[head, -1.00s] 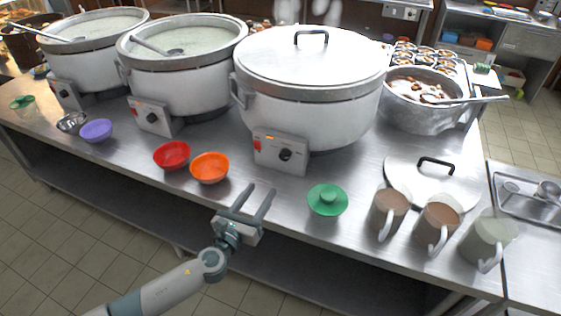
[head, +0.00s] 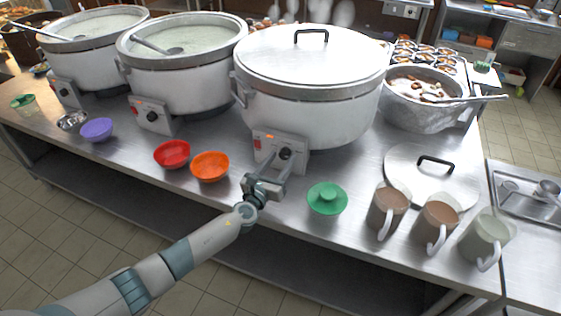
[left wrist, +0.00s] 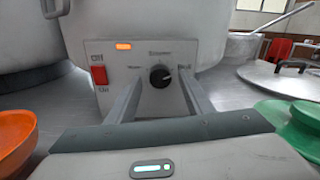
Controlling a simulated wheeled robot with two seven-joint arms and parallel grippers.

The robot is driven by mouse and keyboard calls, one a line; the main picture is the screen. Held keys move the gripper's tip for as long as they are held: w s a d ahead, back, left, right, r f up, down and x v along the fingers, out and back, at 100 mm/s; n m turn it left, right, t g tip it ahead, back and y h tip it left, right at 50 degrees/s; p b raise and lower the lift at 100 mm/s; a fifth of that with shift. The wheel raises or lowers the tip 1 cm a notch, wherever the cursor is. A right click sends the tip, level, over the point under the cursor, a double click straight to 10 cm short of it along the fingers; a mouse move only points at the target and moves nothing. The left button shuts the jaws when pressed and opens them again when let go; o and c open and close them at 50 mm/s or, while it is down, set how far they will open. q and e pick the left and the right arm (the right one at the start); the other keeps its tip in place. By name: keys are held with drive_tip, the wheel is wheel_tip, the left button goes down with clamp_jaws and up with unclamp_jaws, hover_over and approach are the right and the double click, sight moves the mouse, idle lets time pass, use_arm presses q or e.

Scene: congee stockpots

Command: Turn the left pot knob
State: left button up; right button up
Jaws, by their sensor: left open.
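Three white pots stand in a row, each with a front panel and a black knob. My left gripper (head: 281,158) is open in front of the lidded pot (head: 310,105), the rightmost of the three. Its fingertips are at the panel, one on each side of the black knob (left wrist: 160,76). The knob also shows in the head view (head: 285,154). I cannot tell whether the fingers touch it. The panel has a red switch (left wrist: 99,80) and a lit orange lamp (left wrist: 123,46). The middle pot's knob (head: 152,117) and the far-left pot's knob (head: 64,93) are clear of me. My right gripper is not in view.
An orange bowl (head: 210,166) and a red bowl (head: 172,154) stand left of my gripper. A green lidded bowl (head: 327,199) stands to its right. Several mugs, a loose lid (head: 432,178) and a metal pot (head: 424,110) stand farther right on the steel table.

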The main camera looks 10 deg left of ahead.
use_arm(q)
drive_tip(key=shift+c, duration=0.6)
drive_tip(key=c, duration=0.9)
drive_tip(key=shift+f, duration=0.1)
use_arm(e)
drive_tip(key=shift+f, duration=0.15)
use_arm(q)
drive_tip(key=shift+f+n+b, duration=0.1)
drive_tip(key=shift+n+b, duration=1.1)
drive_tip(key=shift+n, duration=0.2)
drive_tip(key=n+b, duration=0.2)
drive_tip(key=n, duration=0.1)
drive_tip(key=shift+d+n, duration=0.1)
drive_tip(key=shift+n, duration=0.2)
drive_tip(key=n+b, duration=0.1)
drive_tip(key=n, duration=0.3)
drive_tip(key=shift+n+b, duration=0.3)
drive_tip(key=shift+n+y, duration=0.3)
drive_tip(key=shift+n, duration=1.3)
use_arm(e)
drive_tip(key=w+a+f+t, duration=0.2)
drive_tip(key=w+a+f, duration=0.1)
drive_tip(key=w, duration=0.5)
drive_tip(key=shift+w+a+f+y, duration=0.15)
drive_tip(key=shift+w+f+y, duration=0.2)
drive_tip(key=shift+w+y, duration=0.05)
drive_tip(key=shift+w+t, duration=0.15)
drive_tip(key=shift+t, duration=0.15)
